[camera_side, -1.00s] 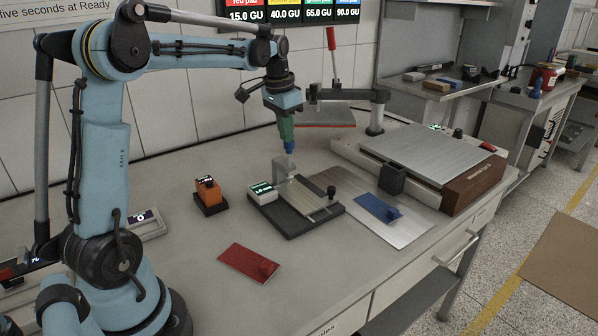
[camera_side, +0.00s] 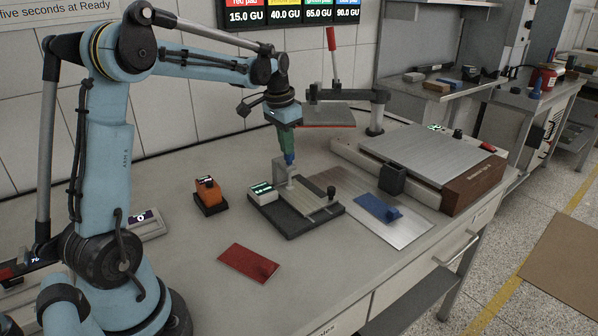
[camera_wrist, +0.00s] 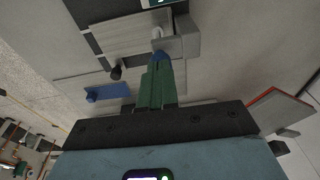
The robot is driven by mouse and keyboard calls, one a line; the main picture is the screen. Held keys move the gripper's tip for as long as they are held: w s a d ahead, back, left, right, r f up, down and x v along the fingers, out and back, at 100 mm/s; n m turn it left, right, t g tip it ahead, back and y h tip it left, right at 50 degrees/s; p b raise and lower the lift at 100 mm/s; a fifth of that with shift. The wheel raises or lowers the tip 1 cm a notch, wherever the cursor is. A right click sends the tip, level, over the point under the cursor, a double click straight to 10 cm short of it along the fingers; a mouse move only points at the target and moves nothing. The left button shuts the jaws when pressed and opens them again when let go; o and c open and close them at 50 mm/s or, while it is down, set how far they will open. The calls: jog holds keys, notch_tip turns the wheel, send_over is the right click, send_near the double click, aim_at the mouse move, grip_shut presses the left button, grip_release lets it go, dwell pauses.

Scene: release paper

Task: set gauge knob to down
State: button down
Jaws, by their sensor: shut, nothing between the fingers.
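The gauge (camera_side: 296,208) stands on the bench with a black base, a metal plate and a small lit display (camera_side: 262,188). A grey upright bracket (camera_side: 280,170) rises at its back, and a black knob (camera_side: 331,192) stands at the plate's right end. The knob also shows in the wrist view (camera_wrist: 117,72). My gripper (camera_side: 289,160) is green with blue tips, points down and is shut and empty. Its tips are at the top of the bracket. In the wrist view, the tips (camera_wrist: 158,55) lie just short of a small pale round part (camera_wrist: 157,32) by the bracket; I cannot tell whether they touch.
A blue pad (camera_side: 375,207) lies on a metal sheet to the right, beside a black box (camera_side: 392,179). A red pad (camera_side: 249,263) lies in front, and an orange device (camera_side: 208,192) stands to the left. A flat-topped machine (camera_side: 430,152) stands at the back right.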

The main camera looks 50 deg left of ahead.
jog(key=shift+f, duration=0.2)
notch_tip(320, 180, up, 14)
jog(key=s, duration=0.2)
jog(key=s+d+f+t, duration=0.2)
jog(key=s+d+f, duration=0.3)
jog(key=d, duration=0.5)
jog(key=s+d+f+t, duration=0.3)
jog(key=s+d+f, duration=0.3)
jog(key=d+f, duration=0.2)
jog(key=shift+s+d+f+t, duration=0.15)
jog(key=shift+d+f+t, duration=0.15)
jog(key=shift+d, duration=0.65)
